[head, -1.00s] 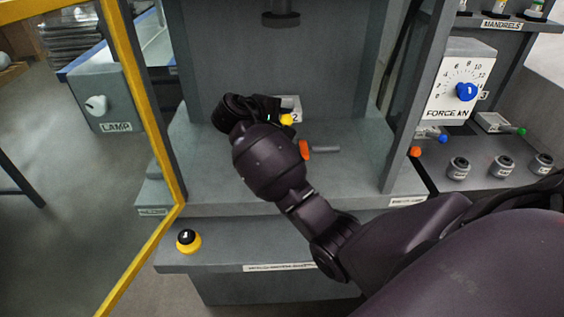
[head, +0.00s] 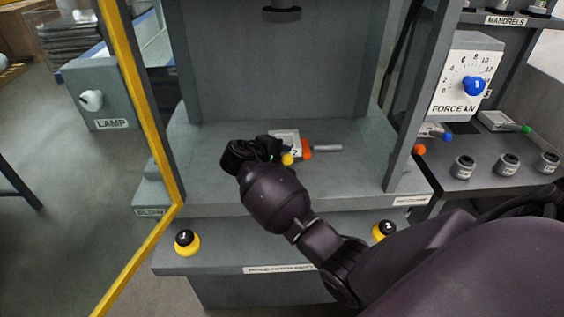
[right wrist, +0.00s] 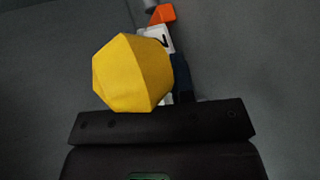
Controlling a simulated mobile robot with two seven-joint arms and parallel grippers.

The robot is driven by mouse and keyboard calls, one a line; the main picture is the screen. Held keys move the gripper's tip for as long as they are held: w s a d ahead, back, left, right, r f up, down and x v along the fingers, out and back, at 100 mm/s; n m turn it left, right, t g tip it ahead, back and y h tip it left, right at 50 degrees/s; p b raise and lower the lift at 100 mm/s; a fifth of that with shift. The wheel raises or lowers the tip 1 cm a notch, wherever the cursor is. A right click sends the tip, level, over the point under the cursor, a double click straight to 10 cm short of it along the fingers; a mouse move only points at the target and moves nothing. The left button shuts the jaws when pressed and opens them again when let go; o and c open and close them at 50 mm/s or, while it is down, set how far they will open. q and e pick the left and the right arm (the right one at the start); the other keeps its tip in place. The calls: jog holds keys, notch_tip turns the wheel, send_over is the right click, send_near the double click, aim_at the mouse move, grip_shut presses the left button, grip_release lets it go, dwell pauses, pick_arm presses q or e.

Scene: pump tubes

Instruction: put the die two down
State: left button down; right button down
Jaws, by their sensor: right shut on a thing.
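Die two (head: 284,137) is a pale grey block with a "2" label and a yellow knob (head: 287,158). It is at the press bed (head: 220,185), close to an orange-ended grey rod (head: 326,147). My right gripper (head: 268,153) is shut on die two at its knob end, and the hand covers part of it. In the right wrist view the yellow knob (right wrist: 132,73) hides most of the die (right wrist: 158,40). I cannot tell whether the die touches the bed. My left gripper is not in view.
Grey posts (head: 415,100) flank the press opening, with a yellow frame (head: 140,100) at the left. A ram (head: 281,12) hangs above. Yellow-based buttons (head: 187,242) sit on the front ledge. The force dial (head: 467,85) and other dies (head: 500,121) are at the right.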

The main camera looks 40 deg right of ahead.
notch_tip(320, 180, down, 2)
jog(key=shift+f, duration=0.15)
jog(key=shift+w+f, duration=0.1)
jog(key=shift+f, duration=0.1)
jog(key=c, duration=1.2)
grip_release()
jog(key=shift+f, duration=0.1)
jog(key=shift+c, duration=0.2)
